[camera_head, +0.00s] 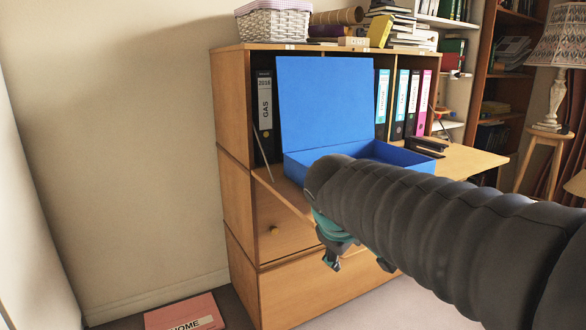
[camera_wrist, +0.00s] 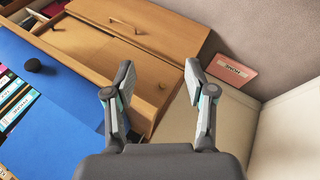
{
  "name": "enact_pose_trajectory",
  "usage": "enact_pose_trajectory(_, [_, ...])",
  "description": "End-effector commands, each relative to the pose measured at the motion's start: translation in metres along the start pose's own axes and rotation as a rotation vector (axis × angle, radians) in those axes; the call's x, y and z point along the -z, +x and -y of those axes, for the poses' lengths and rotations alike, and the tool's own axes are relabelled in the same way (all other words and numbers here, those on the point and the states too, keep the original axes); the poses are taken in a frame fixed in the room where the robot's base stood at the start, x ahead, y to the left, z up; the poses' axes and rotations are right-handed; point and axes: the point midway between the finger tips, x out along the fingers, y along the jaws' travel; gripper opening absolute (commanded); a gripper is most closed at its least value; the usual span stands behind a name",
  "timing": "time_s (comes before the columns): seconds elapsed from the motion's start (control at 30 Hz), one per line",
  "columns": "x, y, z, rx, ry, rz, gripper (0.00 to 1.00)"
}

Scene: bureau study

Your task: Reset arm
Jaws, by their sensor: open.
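My gripper (camera_head: 358,263) hangs below the end of my dark ribbed arm, in front of the cabinet and below the blue box. In the wrist view its two fingers are spread wide apart, and the gap between them (camera_wrist: 158,85) is empty. In the head view my arm covers much of the gripper and part of the cabinet front. The open blue box (camera_head: 325,100) stands on the cabinet's fold-down flap with its lid raised. Its blue surface (camera_wrist: 70,115) also fills the left of the wrist view, beside the left finger.
The wooden cabinet (camera_head: 238,150) holds several binders (camera_head: 412,95) behind the box. A wicker basket (camera_head: 273,25) and books (camera_head: 400,28) stand on top. A lamp (camera_head: 560,45) stands at right.

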Motion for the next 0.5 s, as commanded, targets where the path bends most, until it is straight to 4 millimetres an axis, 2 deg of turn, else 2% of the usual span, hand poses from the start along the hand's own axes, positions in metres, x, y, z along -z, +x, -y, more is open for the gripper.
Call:
enact_pose_trajectory(0.03, [-0.021,0.002,0.013,0.041,0.085,0.006,0.55])
enact_pose_trajectory(0.1, [-0.049,0.004,0.035,0.103,0.218,0.015,0.55])
enact_pose_trajectory(0.3, [-0.126,0.003,0.09,0.238,0.57,0.037,0.55])
enact_pose_trajectory(0.4, [-0.154,0.001,0.109,0.267,0.677,0.034,0.55])
enact_pose_trajectory(0.5, [-0.173,-0.002,0.116,0.263,0.737,0.022,0.55])
